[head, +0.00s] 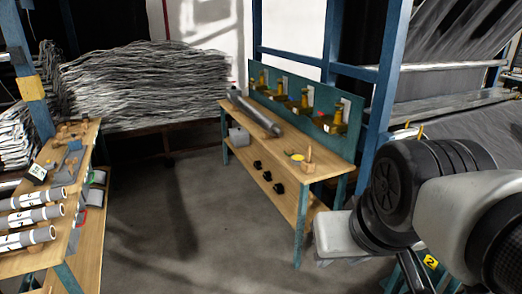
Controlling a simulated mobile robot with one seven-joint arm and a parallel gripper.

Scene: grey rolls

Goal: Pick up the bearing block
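I cannot tell for sure which thing is the bearing block. A small grey block (238,136) sits on the lower shelf of the middle workbench, at its far left end. A dark block with a white marked face (37,172) lies on the left workbench, among small wooden and grey parts. My arm fills the lower right of the head view, well apart from both blocks. No gripper fingers can be made out.
The middle workbench (312,146) carries a long grey roller (254,112), with bottles in holders behind. Several black round parts lie on its lower shelf. The left workbench (62,190) holds white-grey rolls (28,216). The floor (170,200) between the benches is clear. A blue post (388,75) stands at right.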

